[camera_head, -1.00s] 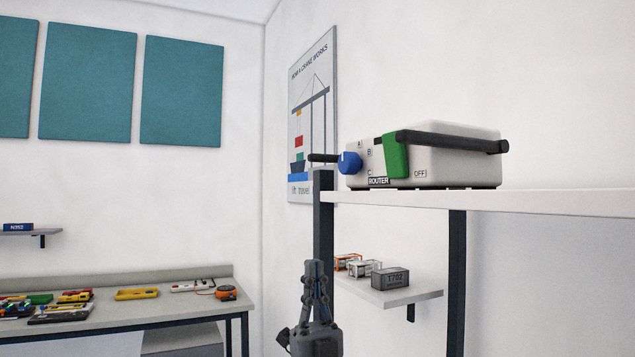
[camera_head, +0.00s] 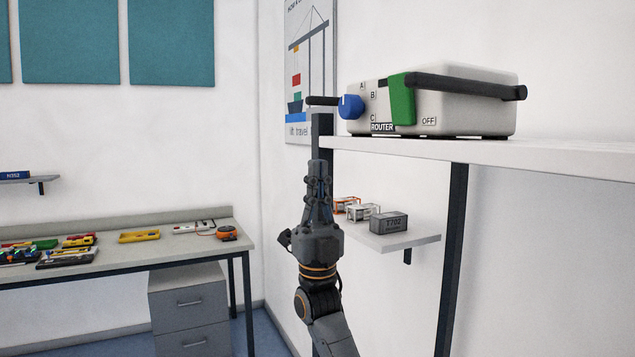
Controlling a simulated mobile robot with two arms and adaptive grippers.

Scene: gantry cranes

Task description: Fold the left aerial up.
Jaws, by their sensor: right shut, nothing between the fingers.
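The white router (camera_head: 468,100) stands on the upper shelf, with a blue knob (camera_head: 350,106) and a green switch (camera_head: 402,99) on its front. The left aerial (camera_head: 322,100) is a black rod sticking out level past the router's left side; the rest of it is hidden behind the router and knob. The right aerial (camera_head: 465,86) is a longer black rod lying level across the right side. My right gripper (camera_head: 319,166) points up, shut and empty, below the left aerial and apart from it. My left gripper is not in view.
A lower shelf (camera_head: 405,240) holds a grey box marked T702 (camera_head: 389,222) and small frames. A workbench (camera_head: 120,260) with tools stands at the left.

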